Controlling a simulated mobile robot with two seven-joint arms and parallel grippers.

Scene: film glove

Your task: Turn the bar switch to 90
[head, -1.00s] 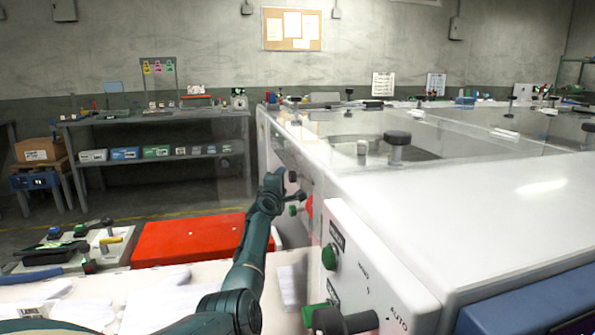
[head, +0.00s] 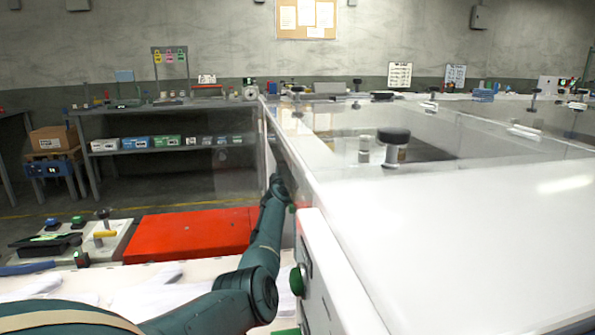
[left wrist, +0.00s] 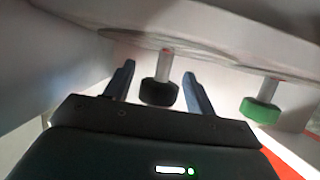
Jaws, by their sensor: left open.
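My left gripper (left wrist: 159,69) is open in the left wrist view. A black knob (left wrist: 158,93) on a short metal shaft shows between its two fingers, with a gap visible on each side. I cannot tell whether this knob is the bar switch, and no angle marking on it is readable. A green knob (left wrist: 260,110) on a similar shaft is to the right, outside the fingers. In the head view my left arm reaches to the side of the white machine (head: 440,225), and its hand (head: 277,187) is small there. My right gripper is not in view.
A green button (head: 297,281) sits on the machine's near control panel (head: 318,275), close to my arm. A red box (head: 190,234) lies left of the arm. A grey shelf table (head: 170,112) stands behind. The machine's wall bounds the right side.

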